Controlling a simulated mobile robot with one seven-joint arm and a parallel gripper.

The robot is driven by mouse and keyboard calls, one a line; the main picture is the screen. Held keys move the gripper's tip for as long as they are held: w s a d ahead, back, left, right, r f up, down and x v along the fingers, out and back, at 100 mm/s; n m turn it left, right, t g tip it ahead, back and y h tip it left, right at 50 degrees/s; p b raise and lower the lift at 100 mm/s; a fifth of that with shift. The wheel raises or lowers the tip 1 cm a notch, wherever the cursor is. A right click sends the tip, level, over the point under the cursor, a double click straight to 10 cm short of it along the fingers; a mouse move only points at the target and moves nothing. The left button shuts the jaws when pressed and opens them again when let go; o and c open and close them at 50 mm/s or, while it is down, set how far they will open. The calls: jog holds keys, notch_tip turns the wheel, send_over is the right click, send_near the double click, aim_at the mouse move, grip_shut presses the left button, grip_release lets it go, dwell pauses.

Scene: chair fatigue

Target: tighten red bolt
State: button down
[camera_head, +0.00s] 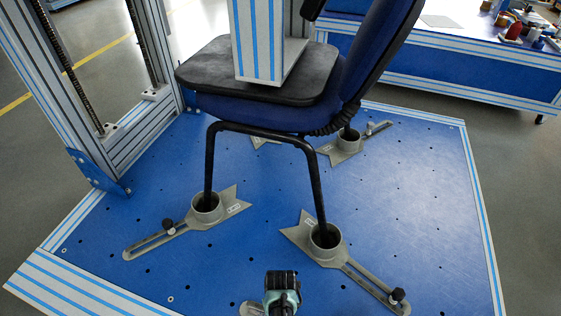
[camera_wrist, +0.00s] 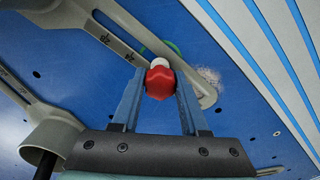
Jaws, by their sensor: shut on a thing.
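The red bolt (camera_wrist: 158,83) is a red knob with a pale tip, seen in the wrist view at the slotted end of a grey clamp arm (camera_wrist: 205,92). My gripper (camera_wrist: 160,76) has its two blue fingers shut on the red bolt, one on each side. A green patch shows just beyond the bolt, partly hidden. In the head view, my wrist (camera_head: 282,291) is at the bottom centre and hides the bolt. I cannot tell how tight the bolt is.
A blue office chair (camera_head: 265,85) stands with its legs in grey clamp cups (camera_head: 325,238) on the blue test platform (camera_head: 410,200). A striped column (camera_head: 258,45) presses over the seat. A workbench (camera_head: 480,65) is behind.

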jog(key=m, duration=0.4)
dwell(0.3)
jog(key=shift+c, duration=2.2)
grip_release()
jog(key=shift+r, duration=0.1)
